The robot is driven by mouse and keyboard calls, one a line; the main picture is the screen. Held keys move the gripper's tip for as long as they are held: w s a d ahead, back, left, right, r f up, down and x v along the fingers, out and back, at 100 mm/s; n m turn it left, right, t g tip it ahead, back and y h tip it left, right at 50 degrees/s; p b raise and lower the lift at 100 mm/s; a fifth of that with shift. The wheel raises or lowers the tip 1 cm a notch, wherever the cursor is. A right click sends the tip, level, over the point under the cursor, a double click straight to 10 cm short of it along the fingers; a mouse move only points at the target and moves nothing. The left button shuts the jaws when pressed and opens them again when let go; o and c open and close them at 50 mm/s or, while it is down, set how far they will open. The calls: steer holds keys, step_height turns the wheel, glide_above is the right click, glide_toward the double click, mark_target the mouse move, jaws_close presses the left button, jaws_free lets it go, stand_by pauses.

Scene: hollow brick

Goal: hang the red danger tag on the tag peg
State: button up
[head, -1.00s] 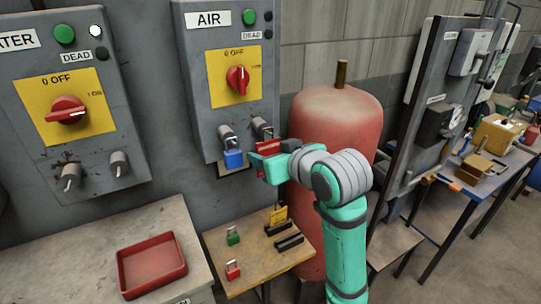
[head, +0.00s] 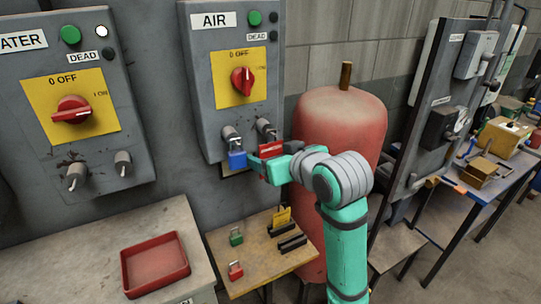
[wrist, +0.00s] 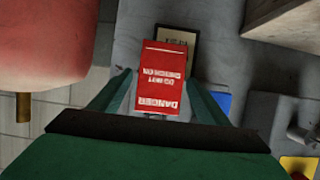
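The red danger tag (head: 271,149) is upright in front of the AIR box (head: 213,50), just below its right-hand peg (head: 265,127). The wrist view shows the tag (wrist: 164,75) face on, its white print upside down. My gripper (head: 266,165) has one finger at each side edge of the tag, and the fingertips (wrist: 162,80) appear to touch those edges. The tag's top is near the dark palm edge in the wrist view. Whether the tag is around the peg is hidden. A blue padlock (head: 237,159) hangs at the left-hand peg (head: 230,137).
A red tank (head: 345,125) stands close on the right of my gripper. Below, a small wooden table (head: 225,268) holds a green padlock (head: 236,236), a red padlock (head: 235,269) and a yellow tag (head: 282,215) in a dark holder. A red tray (head: 155,264) lies left.

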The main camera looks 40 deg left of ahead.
steer(key=shift+d, duration=0.1)
steer(key=v, duration=1)
steer(key=shift+s+d+r, duration=0.15)
steer(key=shift+d+r, duration=0.05)
steer(key=shift+d, duration=0.05)
